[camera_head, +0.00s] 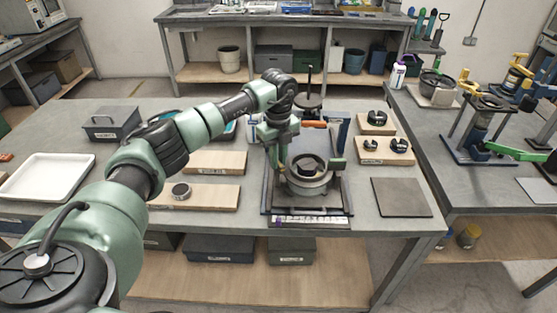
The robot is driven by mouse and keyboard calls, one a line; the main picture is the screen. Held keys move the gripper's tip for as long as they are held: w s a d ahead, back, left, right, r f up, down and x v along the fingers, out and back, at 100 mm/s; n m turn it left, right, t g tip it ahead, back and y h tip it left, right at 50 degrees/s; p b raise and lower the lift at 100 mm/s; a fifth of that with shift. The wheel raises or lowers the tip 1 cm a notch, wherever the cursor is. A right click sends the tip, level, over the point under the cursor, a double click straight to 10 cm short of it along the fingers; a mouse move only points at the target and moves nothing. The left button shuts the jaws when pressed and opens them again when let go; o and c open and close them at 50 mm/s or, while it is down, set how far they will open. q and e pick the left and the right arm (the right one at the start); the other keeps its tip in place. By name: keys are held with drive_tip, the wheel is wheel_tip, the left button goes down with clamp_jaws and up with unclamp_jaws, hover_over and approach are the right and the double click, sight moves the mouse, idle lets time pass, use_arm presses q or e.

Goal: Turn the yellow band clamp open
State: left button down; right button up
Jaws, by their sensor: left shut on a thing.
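My left gripper (281,160) points down at the left side of a round grey-green ring fixture (308,181) on a dark base plate. It is shut on a part of this fixture, and its fingers hide most of what they hold. A dark block sits inside the ring. A short green post (337,163) stands at the ring's right. I cannot make out a yellow band on the ring. My right gripper is not in view.
A dark stand (308,101) and an orange handle (314,125) are behind the fixture. Wooden boards (205,197) lie left, a white tray (47,177) further left. A dark mat (401,197) lies right. Yellow-handled tools (468,84) stand on the right bench.

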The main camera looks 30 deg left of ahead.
use_arm(q)
drive_tip(key=m+b, duration=0.1)
drive_tip(key=m, duration=0.5)
drive_tip(key=shift+m, duration=0.3)
drive_tip(key=shift+r, duration=0.1)
idle(0.4)
drive_tip(key=c, duration=1.4)
unclamp_jaws()
drive_tip(key=shift+s, duration=0.1)
wheel_tip(320, 180, up, 8)
drive_tip(key=shift+f+b, duration=0.1)
drive_tip(key=shift+b, duration=1)
